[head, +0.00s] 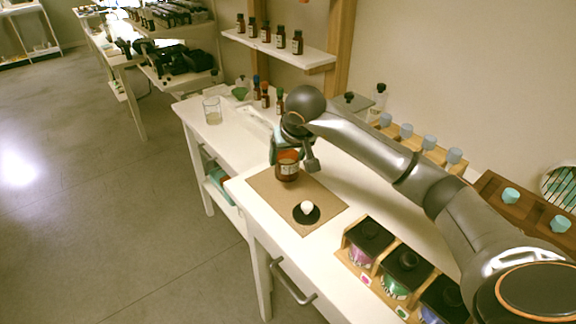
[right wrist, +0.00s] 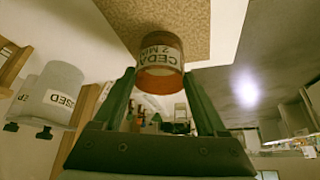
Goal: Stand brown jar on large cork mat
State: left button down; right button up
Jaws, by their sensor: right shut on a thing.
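The brown jar (head: 287,170) with a white label is at the far part of the large cork mat (head: 262,188). My right gripper (head: 289,153) reaches it from above and is shut on it. In the right wrist view the jar (right wrist: 160,80), its label partly reading "CEDA", sits between the two fingertips, with the cork mat (right wrist: 200,20) beyond it. The jar looks upright in the head view. I cannot tell whether its base touches the mat. My left gripper is not in view.
A dark round coaster (head: 307,217) with a small white thing (head: 307,206) lies on the mat's near part. Wooden bins with black-lidded jars (head: 369,238) stand at the right. A clear glass (head: 212,110) and small bottles (head: 265,95) stand toward the back.

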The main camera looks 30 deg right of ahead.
aim_at(288, 167)
jog(key=shift+w+d+f, duration=0.1)
jog(key=shift+w+f, duration=0.05)
jog(key=shift+f, duration=1.6)
jog(key=shift+f, duration=0.15)
jog(key=o, duration=1.6)
jog(key=shift+c, duration=0.2)
jog(key=shift+r, duration=0.55)
jog(key=v, duration=1.1)
